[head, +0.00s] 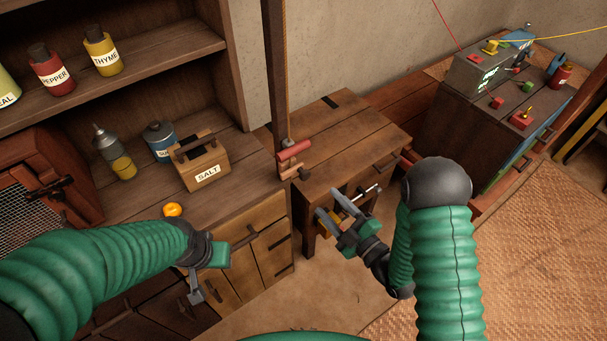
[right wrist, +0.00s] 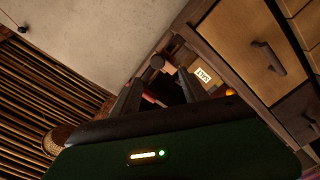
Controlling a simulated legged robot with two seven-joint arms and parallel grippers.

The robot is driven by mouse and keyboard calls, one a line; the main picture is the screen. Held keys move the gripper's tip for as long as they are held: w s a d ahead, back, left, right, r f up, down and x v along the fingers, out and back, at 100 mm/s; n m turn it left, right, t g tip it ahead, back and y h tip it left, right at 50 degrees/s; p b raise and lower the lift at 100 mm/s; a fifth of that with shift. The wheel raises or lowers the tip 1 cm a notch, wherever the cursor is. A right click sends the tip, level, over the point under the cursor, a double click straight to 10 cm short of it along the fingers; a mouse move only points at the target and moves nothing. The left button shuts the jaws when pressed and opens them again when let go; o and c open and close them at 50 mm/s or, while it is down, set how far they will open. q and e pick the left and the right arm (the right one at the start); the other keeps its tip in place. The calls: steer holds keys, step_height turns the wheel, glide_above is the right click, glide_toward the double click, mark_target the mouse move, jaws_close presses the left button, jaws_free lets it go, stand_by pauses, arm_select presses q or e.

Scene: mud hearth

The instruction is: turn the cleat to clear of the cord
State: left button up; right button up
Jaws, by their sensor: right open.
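A wooden post (head: 277,80) stands at the shelf corner, with a thin tan cord (head: 287,60) running down its right side. Low on the post is a red crosspiece (head: 294,151), which looks like the cleat, lying roughly crosswise. A smaller brown wooden piece (head: 293,171) sits just under it. I cannot tell how the cord meets them. My right gripper (head: 334,209) is open and empty, below and right of the crosspiece and apart from it. Its fingers show in the right wrist view (right wrist: 158,78). My left gripper (head: 205,287) hangs before the cabinet; its jaws are unclear.
A wooden table (head: 350,135) stands right of the post. A salt box (head: 204,166), a blue can (head: 158,138) and an orange fruit (head: 172,210) stand on the left counter. A dark chest (head: 465,125) with small devices is at the right. Woven matting (head: 530,230) covers the floor there.

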mark_target(308, 178)
steer(key=x, duration=0.7)
steer(key=p+x, duration=0.1)
steer(key=x, duration=0.3)
steer(key=shift+w+d, duration=0.3)
steer(key=shift+d, duration=0.15)
steer(key=shift+w+a+f, duration=0.1)
steer(key=shift+w+a, duration=0.2)
steer(key=shift+a, duration=0.25)
steer(key=shift+d, duration=0.25)
steer(key=c, duration=0.7)
jaws_close()
